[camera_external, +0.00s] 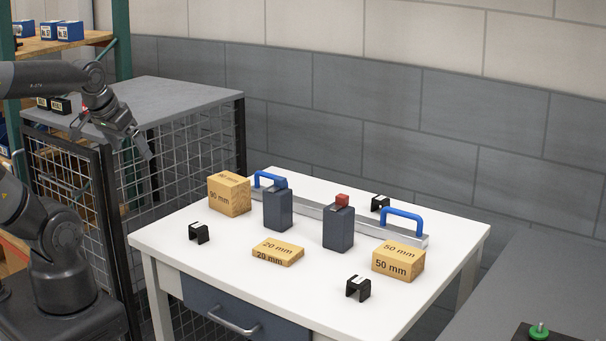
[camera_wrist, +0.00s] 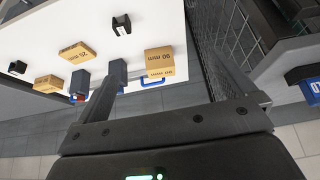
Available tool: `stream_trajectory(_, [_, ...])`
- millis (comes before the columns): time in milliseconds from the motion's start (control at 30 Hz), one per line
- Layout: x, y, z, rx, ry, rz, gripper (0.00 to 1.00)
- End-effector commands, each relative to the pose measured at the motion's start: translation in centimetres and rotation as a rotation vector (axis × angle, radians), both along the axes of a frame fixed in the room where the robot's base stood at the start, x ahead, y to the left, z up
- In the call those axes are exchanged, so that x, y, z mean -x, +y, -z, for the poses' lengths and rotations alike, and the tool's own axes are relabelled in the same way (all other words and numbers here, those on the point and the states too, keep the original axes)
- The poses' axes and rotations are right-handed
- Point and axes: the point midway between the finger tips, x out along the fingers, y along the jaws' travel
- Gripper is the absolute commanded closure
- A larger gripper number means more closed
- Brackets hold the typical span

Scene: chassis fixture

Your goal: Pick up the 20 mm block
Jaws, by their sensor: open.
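The 20 mm block (camera_external: 278,251) is a flat, thin wooden block lying on the white table (camera_external: 175,245), near the middle of its front half. In the wrist view the 20 mm block (camera_wrist: 77,51) shows at the upper left, left of my fingers. My gripper (camera_external: 112,144) is in the air at the left, near the wire cage and well away from the block. In the wrist view my gripper (camera_wrist: 168,82) has its two fingers wide apart, with nothing held between them.
A 90 mm block (camera_external: 229,197) and a 50 mm block (camera_external: 398,262) stand on the table. Two dark grey boxes (camera_external: 278,210) (camera_external: 338,230), a metal bar with blue handles (camera_external: 402,217) and black clips (camera_external: 199,233) surround the 20 mm block. The wire cage (camera_external: 185,160) stands left.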

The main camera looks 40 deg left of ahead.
Motion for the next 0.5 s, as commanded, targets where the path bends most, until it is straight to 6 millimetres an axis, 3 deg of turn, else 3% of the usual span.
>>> stream_trajectory(267, [-0.4,-0.3,-0.1,0.007,0.008,0.005,0.00])
stream_trajectory(500, [-4.4,-3.2,-0.4,0.073,0.097,0.020,0.00])
